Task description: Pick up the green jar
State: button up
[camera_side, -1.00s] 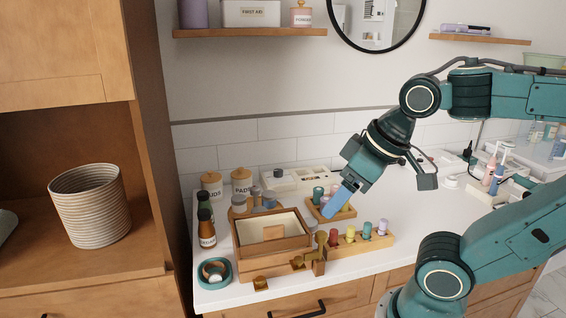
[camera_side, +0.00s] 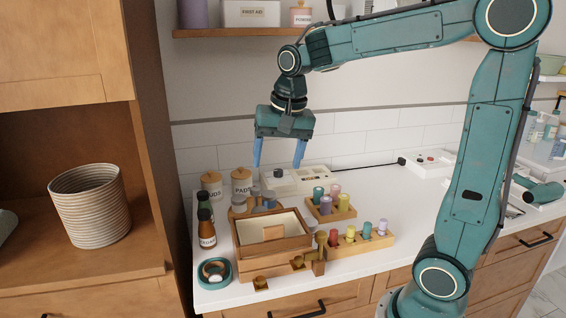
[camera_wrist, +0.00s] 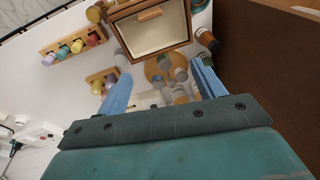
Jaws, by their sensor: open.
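Two jars look teal-green. One (camera_side: 318,194) stands at the back left of a small wooden tray (camera_side: 344,215). The other (camera_side: 367,230) stands in a wooden row rack (camera_side: 362,247), and it also shows in the wrist view (camera_wrist: 62,52). I cannot tell for sure which is the green jar. My gripper (camera_side: 278,165) is open, empty and pointing down. It hangs above the back of the counter, left of both jars and apart from them. In the wrist view its blue fingers (camera_wrist: 162,68) are spread wide, with the jar racks beyond the left finger.
An open wooden box (camera_side: 272,262) stands at the counter's front. Canisters (camera_side: 241,181) and a white divided tray (camera_side: 300,180) stand behind.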

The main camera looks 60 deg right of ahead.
jog(key=w+d+f+m+g, duration=0.1)
jog(key=w+d+f+m, duration=0.3)
jog(key=w, duration=0.2)
jog(key=m+g, duration=0.2)
jog(key=m, duration=0.2)
send_over(258, 211)
notch_tip(258, 211, down, 6)
jog(key=shift+s+a+f, duration=0.1)
jog(key=shift+s+f, duration=0.05)
jog(key=shift+f, duration=0.05)
jog(key=shift+f, duration=0.1)
jog(key=shift+f, duration=4.2)
jog(key=shift+f, duration=2.6)
jog(key=c, duration=1.1)
